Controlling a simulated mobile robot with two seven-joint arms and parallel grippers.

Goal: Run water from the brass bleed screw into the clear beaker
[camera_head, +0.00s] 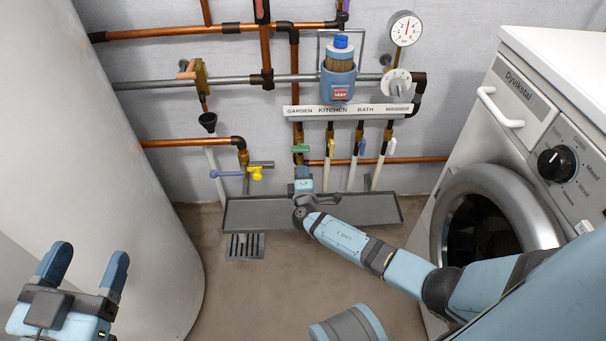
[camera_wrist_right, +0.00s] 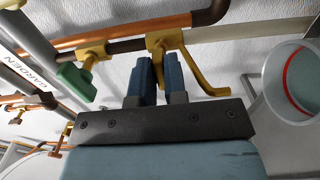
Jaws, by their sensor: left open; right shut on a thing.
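My right gripper (camera_head: 302,178) is low in front of the wall, under the green-handled valve (camera_head: 301,148). In the right wrist view its two blue fingers (camera_wrist_right: 158,72) are close together and shut on the brass bleed screw (camera_wrist_right: 163,40), on a brass fitting with a curved spout (camera_wrist_right: 204,82). The fingers hide most of the screw. A greyish round-mouthed vessel with a red ring (camera_wrist_right: 292,80), seemingly the clear beaker, is at the right of that view, apart from the fingers. I cannot make it out clearly in the head view. My left gripper (camera_head: 84,264) is open and empty at lower left.
A long grey tray (camera_head: 375,210) lies below the labelled valves, with a floor drain (camera_head: 245,246) at its left. The washing machine (camera_head: 510,130) stands right, a big white tank (camera_head: 90,150) left. Bare floor (camera_head: 260,295) lies in front.

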